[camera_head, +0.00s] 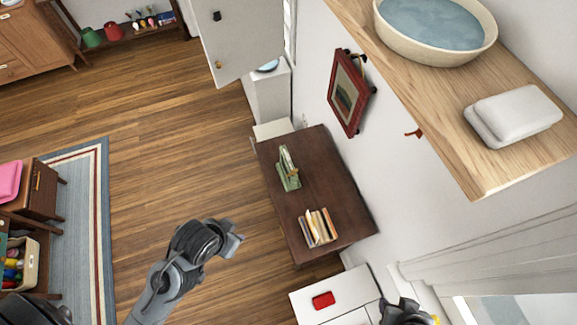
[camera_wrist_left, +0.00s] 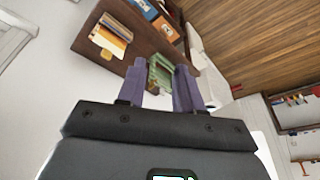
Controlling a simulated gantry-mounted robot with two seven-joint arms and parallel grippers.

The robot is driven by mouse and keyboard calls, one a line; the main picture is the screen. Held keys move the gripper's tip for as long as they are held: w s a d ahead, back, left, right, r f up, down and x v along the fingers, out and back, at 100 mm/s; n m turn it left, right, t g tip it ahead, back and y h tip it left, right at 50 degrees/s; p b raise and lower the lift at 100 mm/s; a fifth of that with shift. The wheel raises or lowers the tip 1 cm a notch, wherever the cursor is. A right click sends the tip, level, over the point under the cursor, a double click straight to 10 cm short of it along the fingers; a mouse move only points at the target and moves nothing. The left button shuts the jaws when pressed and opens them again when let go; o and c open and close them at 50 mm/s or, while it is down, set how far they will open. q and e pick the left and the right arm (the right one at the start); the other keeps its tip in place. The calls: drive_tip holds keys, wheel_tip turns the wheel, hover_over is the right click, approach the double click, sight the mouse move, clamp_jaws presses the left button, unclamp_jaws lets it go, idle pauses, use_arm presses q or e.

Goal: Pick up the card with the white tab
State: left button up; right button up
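A row of upright cards or thin books (camera_head: 318,228) in tan, orange and dark colours stands on the dark brown table (camera_head: 322,178). A pale piece sticks up at its left end; I cannot tell for sure that it is the white tab. The row also shows at the upper left of the left wrist view (camera_wrist_left: 110,38). My left gripper (camera_head: 238,240) is left of the table, apart from the cards. Its two purple fingers (camera_wrist_left: 158,70) are spread with nothing between them. Part of my right arm (camera_head: 404,312) shows at the bottom edge; its fingers are not clear.
A green stand (camera_head: 288,170) with small items is on the table behind the cards; it shows beyond the fingers in the left wrist view (camera_wrist_left: 160,72). A white cabinet (camera_head: 340,296) with a red object (camera_head: 323,300) is in front. A wooden shelf (camera_head: 440,85) juts out upper right.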

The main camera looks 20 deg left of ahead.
use_arm(q)
drive_tip(key=shift+o, duration=0.2)
drive_tip(key=o, duration=0.5)
drive_tip(key=shift+o, duration=0.2)
